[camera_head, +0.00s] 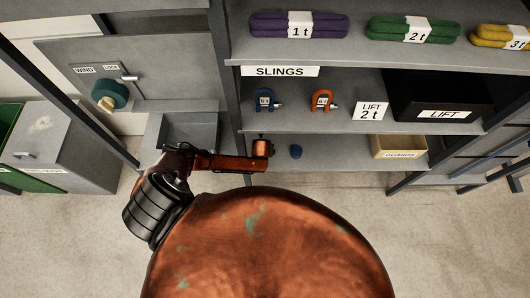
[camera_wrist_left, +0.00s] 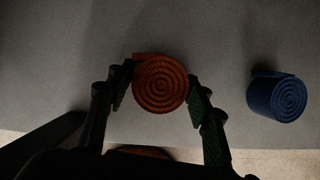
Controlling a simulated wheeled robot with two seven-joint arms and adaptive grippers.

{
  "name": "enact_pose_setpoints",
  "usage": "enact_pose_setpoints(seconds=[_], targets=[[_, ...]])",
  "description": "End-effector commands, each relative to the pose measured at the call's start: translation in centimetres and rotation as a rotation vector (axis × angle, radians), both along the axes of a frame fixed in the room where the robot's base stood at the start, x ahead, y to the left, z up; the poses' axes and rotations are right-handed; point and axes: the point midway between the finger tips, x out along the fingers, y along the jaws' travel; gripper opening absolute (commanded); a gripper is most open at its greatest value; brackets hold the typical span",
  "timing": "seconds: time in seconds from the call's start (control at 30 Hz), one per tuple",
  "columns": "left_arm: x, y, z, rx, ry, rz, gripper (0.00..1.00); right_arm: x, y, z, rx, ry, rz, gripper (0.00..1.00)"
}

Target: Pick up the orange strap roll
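The orange strap roll (camera_wrist_left: 160,83) shows its coiled end to the left wrist view. My left gripper (camera_wrist_left: 160,80) has one dark finger on each side of it, the fingertips against its left and right sides. It appears shut on the roll. The roll looks larger than the blue one; I cannot tell how far it is off the shelf. In the head view my left arm reaches in from the left to the lowest shelf, and its gripper end (camera_head: 262,148) is small there. My right gripper is not in view.
A blue strap roll (camera_wrist_left: 277,96) lies to the right, apart from my fingers; it also shows in the head view (camera_head: 296,152). A yellowish box (camera_head: 399,147) stands farther right on the lowest shelf. Shackles (camera_head: 323,99) sit on the shelf above. A rack post stands close left.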

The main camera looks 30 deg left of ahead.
Motion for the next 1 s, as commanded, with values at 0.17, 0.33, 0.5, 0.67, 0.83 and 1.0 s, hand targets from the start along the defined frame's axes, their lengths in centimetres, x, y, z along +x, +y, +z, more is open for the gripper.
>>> enact_pose_setpoints(seconds=[0.17,0.33,0.5,0.67,0.83,1.0], targets=[[0.0,0.0,0.0,0.0,0.0,0.0,0.33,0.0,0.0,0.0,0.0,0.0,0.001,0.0],[0.0,0.0,0.0,0.0,0.0,0.0,0.21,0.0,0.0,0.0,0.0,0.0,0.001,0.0],[0.0,0.0,0.0,0.0,0.0,0.0,0.15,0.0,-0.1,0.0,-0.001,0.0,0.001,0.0],[0.0,0.0,0.1,-0.001,0.0,0.0,0.15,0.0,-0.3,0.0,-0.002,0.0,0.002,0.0],[0.1,0.0,0.8,0.0,-0.002,-0.001,0.15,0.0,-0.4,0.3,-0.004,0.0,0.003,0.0],[0.2,0.0,2.7,0.0,-0.003,-0.002,0.15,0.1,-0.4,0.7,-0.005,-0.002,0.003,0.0]])
